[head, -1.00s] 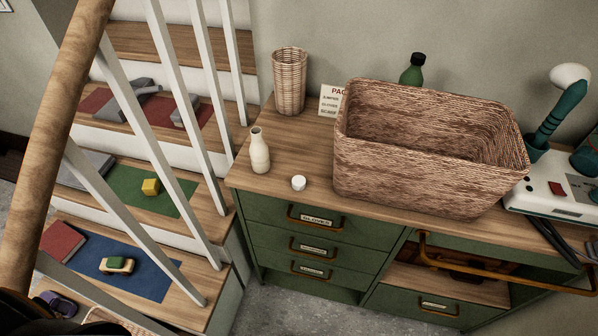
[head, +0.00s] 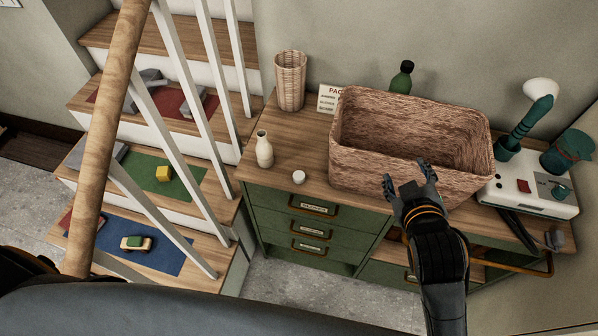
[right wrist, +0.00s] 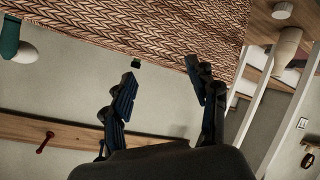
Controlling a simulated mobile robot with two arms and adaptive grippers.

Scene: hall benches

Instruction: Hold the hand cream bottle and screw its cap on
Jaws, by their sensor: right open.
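The cream-coloured hand cream bottle (head: 264,150) stands upright and open-necked near the left end of the cabinet top. Its white cap (head: 299,177) lies on the wood to the right of the bottle, near the front edge, apart from it. In the right wrist view the bottle (right wrist: 288,47) and the cap (right wrist: 282,11) show at the upper right. My right gripper (head: 407,176) is open and empty in front of the big basket, to the right of the cap. Its two fingers (right wrist: 165,88) are spread apart in the right wrist view. My left gripper is not in view.
A large woven basket (head: 350,169) fills the middle of the cabinet top (head: 247,182). A tall wicker cup (head: 290,80), a sign (head: 327,99) and a green bottle (head: 402,80) stand behind. A stair railing (head: 107,140) rises at the left. Wood around the bottle and cap is clear.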

